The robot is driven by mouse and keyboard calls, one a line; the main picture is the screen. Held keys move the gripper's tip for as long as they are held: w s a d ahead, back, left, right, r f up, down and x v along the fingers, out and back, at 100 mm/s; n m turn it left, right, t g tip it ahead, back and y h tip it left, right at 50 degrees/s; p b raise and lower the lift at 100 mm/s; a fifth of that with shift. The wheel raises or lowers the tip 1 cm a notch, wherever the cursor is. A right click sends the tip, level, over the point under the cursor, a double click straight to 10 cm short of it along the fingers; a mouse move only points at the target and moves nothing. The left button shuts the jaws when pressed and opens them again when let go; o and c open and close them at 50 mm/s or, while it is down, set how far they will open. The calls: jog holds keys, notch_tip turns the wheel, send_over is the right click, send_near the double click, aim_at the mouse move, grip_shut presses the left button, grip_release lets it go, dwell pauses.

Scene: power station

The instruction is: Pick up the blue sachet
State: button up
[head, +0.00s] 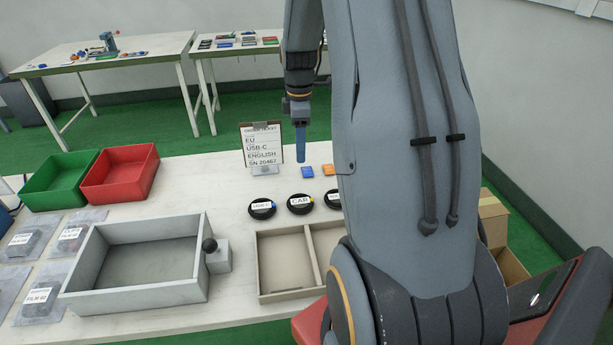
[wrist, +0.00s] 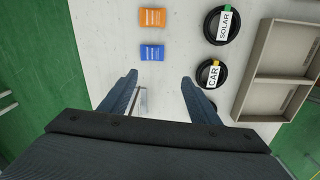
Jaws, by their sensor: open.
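The blue sachet (head: 307,171) lies flat on the white table, left of an orange sachet (head: 328,170) in the head view. In the wrist view the blue sachet (wrist: 152,53) is below the orange sachet (wrist: 153,18). My gripper (head: 301,158) hangs above the table, close beside the blue sachet in the head view. In the wrist view its two fingers (wrist: 160,82) are spread apart with nothing between them but table and part of the clear stand. The blue sachet lies just beyond the fingertips, apart from them.
Black round coils labelled CAR (wrist: 210,74) and SOLAR (wrist: 223,26) lie beside the sachets. A ticket board (head: 262,146) stands upright left of my gripper. A beige divided tray (head: 285,262), a grey tray (head: 140,265), and red (head: 122,172) and green (head: 58,180) bins share the table.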

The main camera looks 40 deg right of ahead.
aim_at(307, 170)
jog(key=d, duration=0.1)
jog(key=d+f, duration=0.1)
jog(key=d+n, duration=0.1)
jog(key=shift+w+f, duration=0.2)
jog(key=shift+w, duration=0.1)
jog(key=shift+d+f, duration=0.2)
jog(key=shift+f, duration=0.15)
jog(key=shift+a+f+p, duration=0.2)
jog(key=shift+f+p, duration=0.85)
jog(key=shift+f, duration=2.45)
jog(key=c, duration=1.1)
